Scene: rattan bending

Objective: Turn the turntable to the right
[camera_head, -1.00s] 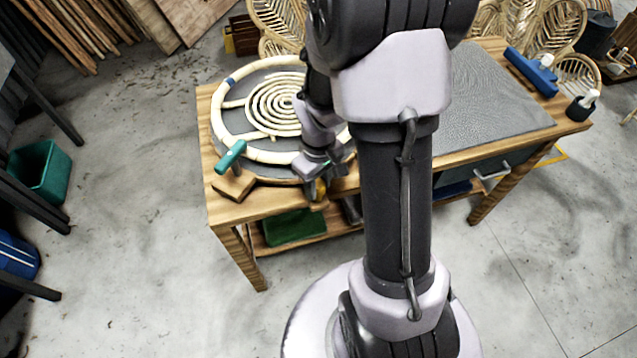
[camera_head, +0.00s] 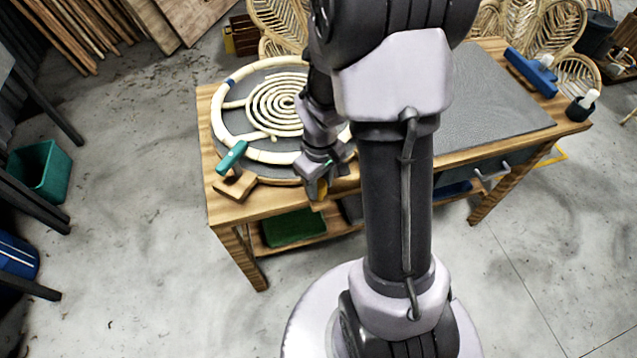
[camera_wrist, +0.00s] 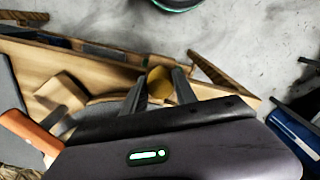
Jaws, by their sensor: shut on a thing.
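The turntable (camera_head: 236,122) is a round grey disc on the left part of the wooden table. It bears a pale ring and a pale spiral of rattan (camera_head: 275,108). My gripper (camera_head: 318,187) is at the disc's front right edge, near the table's front edge, and my arm hides the disc's right side. In the wrist view my gripper (camera_wrist: 160,90) has its two dark fingers on either side of a rounded yellow knob (camera_wrist: 159,84). The gripper is shut on this knob; in the head view the knob (camera_head: 321,189) shows only a little.
A teal-handled tool (camera_head: 232,156) and a wooden block (camera_head: 235,186) lie at the table's front left. A dark grey mat (camera_head: 490,100) covers the right part. A blue tool (camera_head: 531,72) and a dark pot (camera_head: 580,108) stand at the right end.

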